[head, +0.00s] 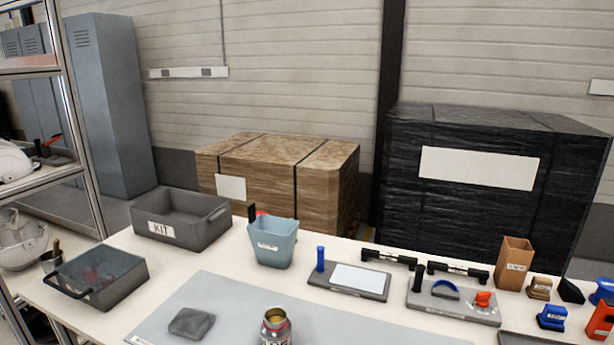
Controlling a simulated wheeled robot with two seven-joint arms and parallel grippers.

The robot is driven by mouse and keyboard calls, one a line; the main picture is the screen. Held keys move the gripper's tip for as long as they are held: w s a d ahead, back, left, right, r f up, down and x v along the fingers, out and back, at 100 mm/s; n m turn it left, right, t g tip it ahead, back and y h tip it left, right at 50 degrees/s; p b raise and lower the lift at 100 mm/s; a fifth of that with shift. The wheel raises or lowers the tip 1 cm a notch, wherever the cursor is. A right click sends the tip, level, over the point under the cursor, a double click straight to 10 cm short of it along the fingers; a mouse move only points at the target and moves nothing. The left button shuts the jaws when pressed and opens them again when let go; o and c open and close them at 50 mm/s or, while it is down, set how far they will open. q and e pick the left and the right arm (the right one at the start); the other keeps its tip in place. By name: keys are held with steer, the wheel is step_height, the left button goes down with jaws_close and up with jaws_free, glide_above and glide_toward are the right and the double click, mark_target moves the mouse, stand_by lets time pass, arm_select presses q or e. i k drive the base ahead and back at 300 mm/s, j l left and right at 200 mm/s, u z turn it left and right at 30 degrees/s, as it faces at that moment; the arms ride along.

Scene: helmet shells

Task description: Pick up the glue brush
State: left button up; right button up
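No brush can be made out for certain. A small metal cup (51,262) at the far left of the table holds a thin upright brown handle (56,244), which may be the glue brush; its lower end is hidden in the cup. An open metal can (275,327) with a label stands at the front middle of the table, cut off by the lower edge. Neither of my grippers is in the head view.
A light blue bin (273,246) holding black and red items stands at the back of the table (225,264). Grey KIT box (181,229) and dark tray (97,291) are left. Tool boards and small blocks fill the right. The grey mat (222,297) is mostly clear, bearing a grey pad (192,322).

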mark_target(56, 248)
steer(key=i+j+u, duration=0.3)
steer(key=j+u, duration=0.15)
steer(key=i+j+u, duration=0.35)
steer(key=u, duration=0.15)
steer(key=i+j+u, duration=0.25)
steer(key=i+u, duration=0.2)
